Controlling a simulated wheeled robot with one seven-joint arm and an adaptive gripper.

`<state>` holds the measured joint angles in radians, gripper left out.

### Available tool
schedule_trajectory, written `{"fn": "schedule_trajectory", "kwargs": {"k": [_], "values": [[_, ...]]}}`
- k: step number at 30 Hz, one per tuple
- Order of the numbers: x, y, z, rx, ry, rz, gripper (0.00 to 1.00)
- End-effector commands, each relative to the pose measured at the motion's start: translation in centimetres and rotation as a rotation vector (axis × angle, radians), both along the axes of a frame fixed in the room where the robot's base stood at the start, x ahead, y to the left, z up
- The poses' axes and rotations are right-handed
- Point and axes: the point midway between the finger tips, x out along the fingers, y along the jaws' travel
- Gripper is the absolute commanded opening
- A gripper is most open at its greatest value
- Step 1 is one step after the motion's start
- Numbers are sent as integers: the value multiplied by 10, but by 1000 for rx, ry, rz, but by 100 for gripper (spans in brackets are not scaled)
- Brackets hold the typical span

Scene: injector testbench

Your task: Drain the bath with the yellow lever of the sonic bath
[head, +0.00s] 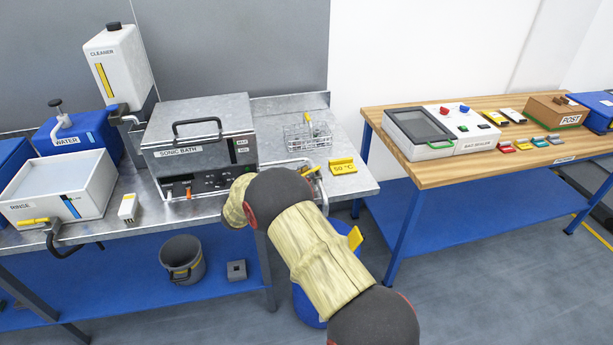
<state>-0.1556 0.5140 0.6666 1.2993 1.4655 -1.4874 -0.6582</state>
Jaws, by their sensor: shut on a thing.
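The sonic bath (199,137) is a grey metal box with a labelled lid and a black handle. It stands on the left bench, and the lid looks shut. A pale bent pipe (321,192) shows at its right side, just past my arm. A small yellow piece (311,170) on this pipe looks like the lever, but its full shape and angle are hard to tell. My arm crosses in front of the bath's lower right corner. My gripper is hidden behind my own arm, so its fingers and any contact with the lever do not show.
A wire basket (307,136) and a yellow 50 °C sign (342,166) stand right of the bath. The rinse tank (62,186) with its yellow lever is at left. A blue bin (305,303) is on the floor behind my arm. A wooden bench (470,170) stands right.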

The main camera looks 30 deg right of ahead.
Motion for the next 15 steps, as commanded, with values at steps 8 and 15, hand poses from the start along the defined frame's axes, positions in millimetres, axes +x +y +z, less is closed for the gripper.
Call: {"fn": "schedule_trajectory", "kwargs": {"k": [8,15], "values": [[6,1,0,-2,0,-95,0],[8,1,1,-2,-2,-121,0]]}}
